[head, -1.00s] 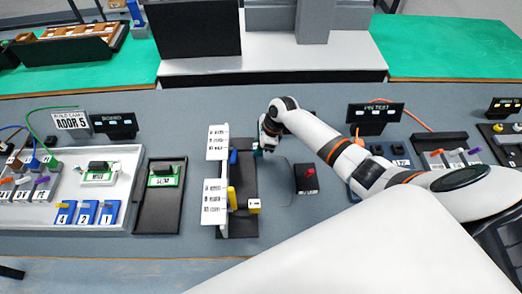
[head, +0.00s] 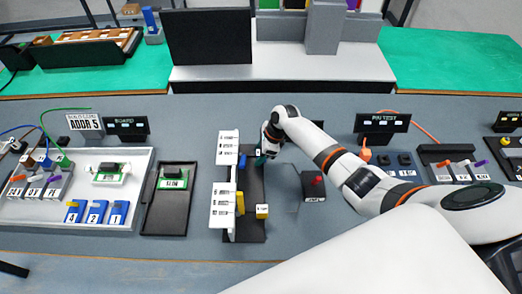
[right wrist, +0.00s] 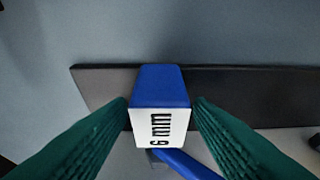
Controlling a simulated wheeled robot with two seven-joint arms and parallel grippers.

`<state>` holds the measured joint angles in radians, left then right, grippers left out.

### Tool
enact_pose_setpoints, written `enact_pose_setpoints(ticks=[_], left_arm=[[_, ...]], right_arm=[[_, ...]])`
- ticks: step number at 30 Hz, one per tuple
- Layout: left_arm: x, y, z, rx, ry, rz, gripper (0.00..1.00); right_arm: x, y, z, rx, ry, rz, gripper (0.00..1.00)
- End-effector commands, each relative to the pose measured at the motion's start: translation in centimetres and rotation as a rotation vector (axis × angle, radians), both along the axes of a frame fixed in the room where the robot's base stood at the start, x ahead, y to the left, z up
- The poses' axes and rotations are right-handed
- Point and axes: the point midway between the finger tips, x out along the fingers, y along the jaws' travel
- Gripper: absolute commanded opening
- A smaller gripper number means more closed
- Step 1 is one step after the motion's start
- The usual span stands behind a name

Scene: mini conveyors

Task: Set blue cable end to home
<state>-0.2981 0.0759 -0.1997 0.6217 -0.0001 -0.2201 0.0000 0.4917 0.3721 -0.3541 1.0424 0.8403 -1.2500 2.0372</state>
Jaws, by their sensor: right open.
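A blue block with a white face marked "6 mm" (right wrist: 160,105) sits on a dark base strip in the right wrist view. The green fingers of my right gripper (right wrist: 160,130) stand on either side of it, open, with a narrow gap at each side. A blue bar (right wrist: 185,163) runs from below the block. In the head view my right gripper (head: 262,160) is over the right side of the black fixture (head: 245,228) and hides the block. The blue bar (head: 242,161) shows just left of it. My left gripper is not in view.
The fixture has white labelled plates (head: 223,205), a yellow bar (head: 240,203) and a yellow block (head: 262,211). A black box with a red knob (head: 317,181) stands to the right. A black tray (head: 168,210) and white tray (head: 143,165) lie left, with coloured cables beyond.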

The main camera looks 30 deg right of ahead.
Motion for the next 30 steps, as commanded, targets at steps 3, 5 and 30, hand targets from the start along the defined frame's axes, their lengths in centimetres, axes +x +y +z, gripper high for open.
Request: enact_pose_setpoints(ticks=[3,5,30], left_arm=[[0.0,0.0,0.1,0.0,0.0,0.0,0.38],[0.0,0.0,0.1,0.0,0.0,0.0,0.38],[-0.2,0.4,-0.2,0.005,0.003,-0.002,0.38]], right_arm=[[-0.1,-0.3,0.8,0.0,-0.001,0.0,0.47],[-0.2,-0.6,1.6,0.0,-0.003,0.0,0.47],[-1.8,-4.0,11.1,0.0,0.0,0.001,0.47]])
